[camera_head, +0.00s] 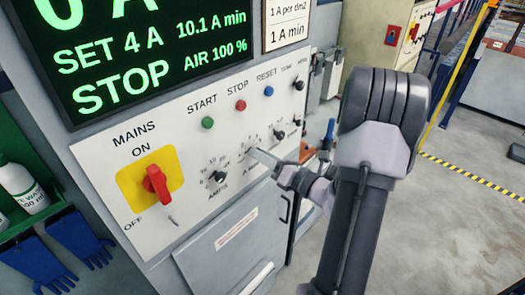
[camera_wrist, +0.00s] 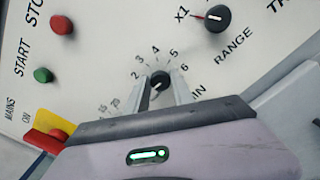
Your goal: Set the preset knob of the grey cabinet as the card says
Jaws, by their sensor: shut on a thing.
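The grey cabinet's white panel (camera_head: 110,190) fills the left half of the head view. My gripper (camera_head: 258,154) reaches it from the right. In the wrist view my gripper's fingers (camera_wrist: 161,84) are shut on a small black knob (camera_wrist: 160,77), one on each side. Numbers 2 to 6 run around this knob, and the end of a label, "IN", shows beside it. I cannot tell its exact setting.
The display (camera_head: 150,60) reads "SET 4 A", "10.1 A min", "STOP", "AIR 100 %". The AMPS knob (camera_head: 217,177) and red mains switch (camera_head: 157,184) are left of my gripper. The range knob (camera_wrist: 216,18) is close by. Open floor (camera_head: 455,225) lies at right.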

